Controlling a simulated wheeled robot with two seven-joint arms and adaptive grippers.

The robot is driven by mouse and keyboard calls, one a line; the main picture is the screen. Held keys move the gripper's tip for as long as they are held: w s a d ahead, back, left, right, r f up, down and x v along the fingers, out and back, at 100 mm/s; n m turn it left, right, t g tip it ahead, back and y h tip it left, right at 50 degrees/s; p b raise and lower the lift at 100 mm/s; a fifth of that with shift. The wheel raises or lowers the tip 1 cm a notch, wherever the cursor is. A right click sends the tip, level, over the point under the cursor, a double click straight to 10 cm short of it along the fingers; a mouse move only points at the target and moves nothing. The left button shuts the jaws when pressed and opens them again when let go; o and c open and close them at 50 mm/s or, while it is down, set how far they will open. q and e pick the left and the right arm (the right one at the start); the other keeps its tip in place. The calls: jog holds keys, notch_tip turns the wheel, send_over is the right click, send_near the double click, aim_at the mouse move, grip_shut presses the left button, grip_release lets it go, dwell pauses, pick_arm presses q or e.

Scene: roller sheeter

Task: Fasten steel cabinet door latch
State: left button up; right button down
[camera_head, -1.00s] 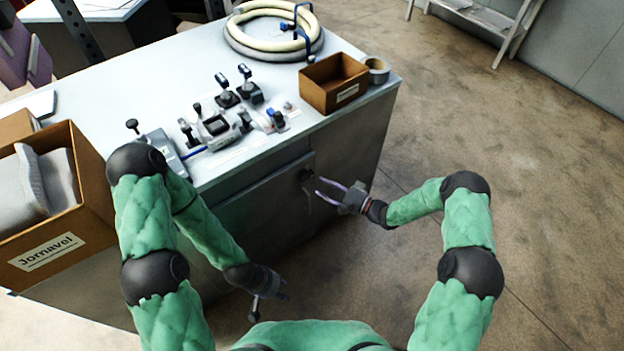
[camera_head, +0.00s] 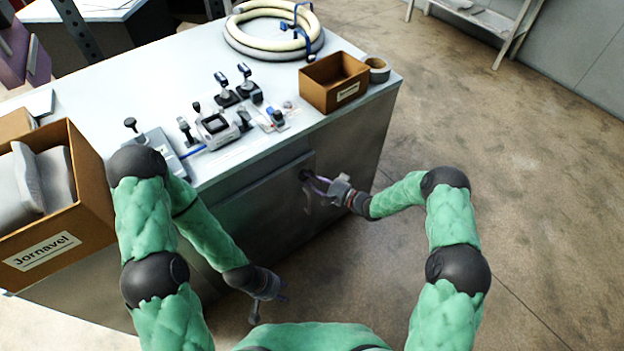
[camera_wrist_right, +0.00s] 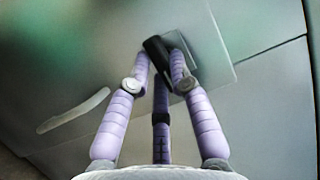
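The steel cabinet door (camera_head: 262,208) is on the cabinet's front face and looks shut. Its dark latch (camera_head: 303,175) sits near the door's upper right corner. In the right wrist view the black latch handle (camera_wrist_right: 157,48) is tilted on a pale plate (camera_wrist_right: 208,62). My right gripper (camera_head: 312,182) is at the latch, its purple fingers on either side of the handle (camera_wrist_right: 160,54). Whether they press on it cannot be told. My left gripper (camera_head: 277,298) hangs low in front of the cabinet, away from the door; its fingers are small and partly hidden.
A pale curved bar (camera_wrist_right: 73,110) lies on the door left of the latch in the wrist view. The worktop (camera_head: 150,70) carries a brown box (camera_head: 322,97), tape roll (camera_head: 377,70), coiled hose (camera_head: 236,42) and several devices. A larger box (camera_head: 92,215) stands at left.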

jog(key=shift+n, duration=0.3)
jog(key=n+h, duration=0.2)
jog(key=n, duration=0.2)
jog(key=n+h+b, duration=0.1)
jog(key=n+h, duration=0.1)
jog(key=n, duration=0.2)
jog(key=r+n+t+h+b, duration=0.1)
jog(key=n+h, duration=0.2)
jog(key=n, duration=0.1)
jog(key=shift+s+a+n, duration=0.15)
jog(key=shift+n, duration=0.15)
dwell(0.5)
jog(key=shift+r, duration=0.1)
dwell(0.4)
jog(key=c, duration=1.1)
grip_release()
